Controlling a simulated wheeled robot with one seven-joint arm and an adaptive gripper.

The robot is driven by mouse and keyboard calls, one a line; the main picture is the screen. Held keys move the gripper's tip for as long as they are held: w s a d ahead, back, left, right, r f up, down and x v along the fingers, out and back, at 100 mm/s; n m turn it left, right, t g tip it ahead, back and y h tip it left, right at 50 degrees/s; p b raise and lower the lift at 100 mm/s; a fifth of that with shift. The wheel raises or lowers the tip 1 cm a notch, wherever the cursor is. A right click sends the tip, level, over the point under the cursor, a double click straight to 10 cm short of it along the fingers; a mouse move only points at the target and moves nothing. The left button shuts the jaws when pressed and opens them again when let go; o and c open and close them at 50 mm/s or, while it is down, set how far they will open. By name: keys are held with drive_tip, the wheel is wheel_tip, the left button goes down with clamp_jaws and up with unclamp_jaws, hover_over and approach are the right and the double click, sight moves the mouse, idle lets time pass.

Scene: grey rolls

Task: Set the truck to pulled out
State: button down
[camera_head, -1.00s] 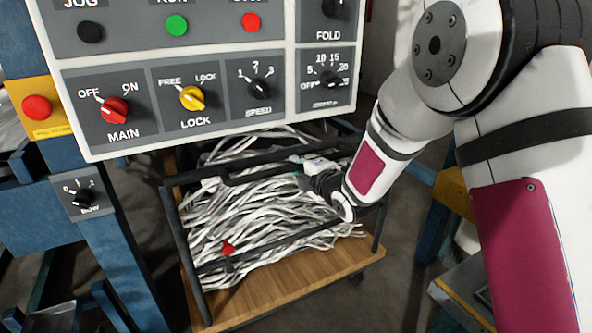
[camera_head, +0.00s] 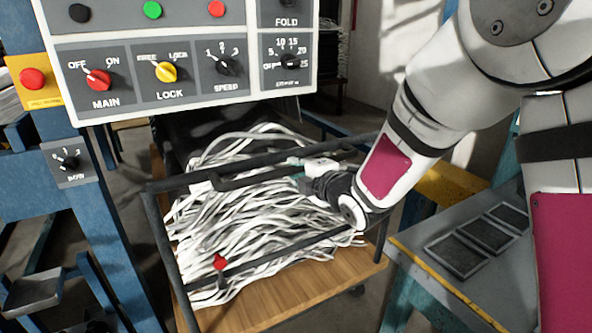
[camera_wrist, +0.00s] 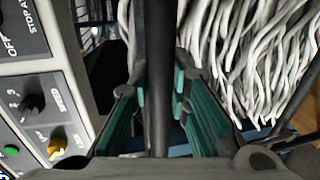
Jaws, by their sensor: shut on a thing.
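The truck is a low cart with a wooden deck (camera_head: 290,298) and a black rail frame, loaded with a heap of white strips (camera_head: 250,220). Its black handle bar (camera_head: 262,174) runs along the near upper side. My gripper (camera_head: 312,182) is at this bar; in the head view its fingers are small and partly hidden by the wrist. In the wrist view the bar (camera_wrist: 159,70) passes between the teal-padded fingers (camera_wrist: 158,105), which are shut on it. A small red-knobbed lever (camera_head: 219,263) stands on the truck's near lower rail.
A control panel (camera_head: 185,98) with knobs hangs over the truck's far left side. A blue machine frame (camera_head: 95,215) stands at left. A grey bench (camera_head: 425,243) with dark flat plates stands close at right. Some dark floor shows beside the deck.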

drive_tip(key=shift+d+f, duration=0.1)
drive_tip(key=c, duration=1.5)
unclamp_jaws()
drive_tip(key=v, duration=1.2)
